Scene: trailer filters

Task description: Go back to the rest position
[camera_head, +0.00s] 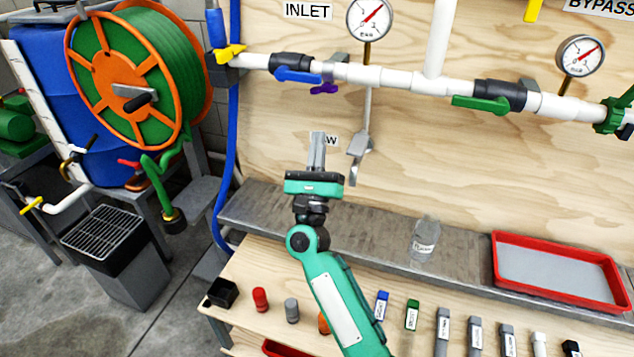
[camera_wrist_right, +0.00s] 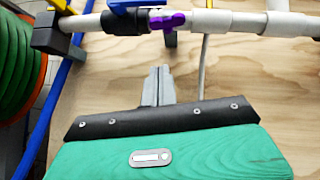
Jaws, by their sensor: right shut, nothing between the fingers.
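My right gripper (camera_head: 317,150) is raised in front of the plywood panel, left of the middle of the head view. Its two grey fingers point up and are together, with nothing between them. In the right wrist view the closed fingers (camera_wrist_right: 158,86) stand against bare plywood, below the white pipe. My right arm reaches up to it from the bottom of the head view. My left gripper does not show in either view.
A white pipe (camera_head: 385,78) with a blue-handled valve (camera_head: 297,75), a green-handled valve (camera_head: 482,104) and gauges crosses the panel. A grey tap (camera_head: 358,145) hangs close right of the gripper. Below, a bottle (camera_head: 425,238) and red tray (camera_head: 560,236) stand on a shelf. Several small items line the bench.

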